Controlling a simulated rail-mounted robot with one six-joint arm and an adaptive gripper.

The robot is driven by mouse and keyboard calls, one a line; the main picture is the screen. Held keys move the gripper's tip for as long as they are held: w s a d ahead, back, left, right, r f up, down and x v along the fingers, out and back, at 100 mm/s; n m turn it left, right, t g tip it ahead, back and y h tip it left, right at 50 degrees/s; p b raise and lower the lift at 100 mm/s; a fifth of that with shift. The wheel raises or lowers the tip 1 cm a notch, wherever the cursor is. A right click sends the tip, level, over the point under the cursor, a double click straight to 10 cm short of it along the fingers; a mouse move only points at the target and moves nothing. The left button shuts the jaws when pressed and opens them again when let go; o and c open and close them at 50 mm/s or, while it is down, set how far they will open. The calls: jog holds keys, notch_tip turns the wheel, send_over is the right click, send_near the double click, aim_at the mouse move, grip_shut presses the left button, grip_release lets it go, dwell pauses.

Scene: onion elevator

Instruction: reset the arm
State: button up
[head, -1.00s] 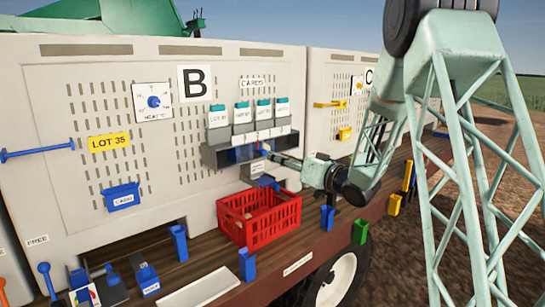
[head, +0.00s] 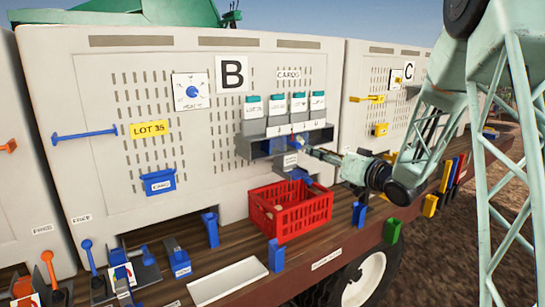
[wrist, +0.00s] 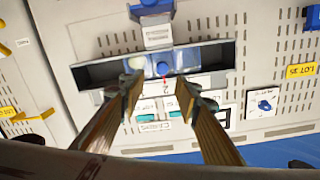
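My gripper (head: 300,144) is at the front of the grey card tray (head: 246,148) on the panel marked B. In the wrist view, its two tan fingers (wrist: 160,92) stand apart with a clear gap between them. A blue knob-like part (wrist: 163,68) of the tray shows beyond the gap, and nothing is visibly held. The tray also shows in the wrist view (wrist: 222,58), upside down. I cannot tell whether a fingertip touches it. My arm reaches in from the right in the head view.
A red crate (head: 305,215) stands on the wooden deck below the tray. White cards with teal tops (head: 299,103) stand in slots above it. Blue holders (head: 211,228), a blue bin (head: 158,183) and a green holder (head: 392,230) are nearby. Open air lies in front of the deck.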

jog(key=s+d+r+m+g+h+b, duration=0.1)
jog(key=s+d+g+h, duration=0.15)
jog(key=s, duration=0.65)
jog(key=s+d+r+m+g+h+b, duration=0.15)
jog(key=s+h, duration=0.25)
jog(key=s, duration=0.4)
jog(key=s+d+m+g+h+b, duration=0.1)
jog(key=s+d+h+b, duration=0.2)
jog(key=s, duration=0.6)
jog(key=s+a+f+g, duration=0.2)
jog(key=s+f, duration=0.1)
jog(key=s, duration=1)
jog(key=s+a+f+g+b, duration=0.1)
jog(key=s+a+f+g, duration=0.1)
jog(key=s, duration=1.1)
jog(key=s+a+f+g, duration=0.2)
jog(key=s+a+f, duration=0.2)
jog(key=s, duration=0.9)
jog(key=shift+s+f+n+y+b, duration=0.25)
jog(key=shift+n+y+b, duration=0.1)
jog(key=shift+n, duration=0.1)
jog(key=shift+w+d, duration=0.1)
jog(key=shift+w, duration=0.05)
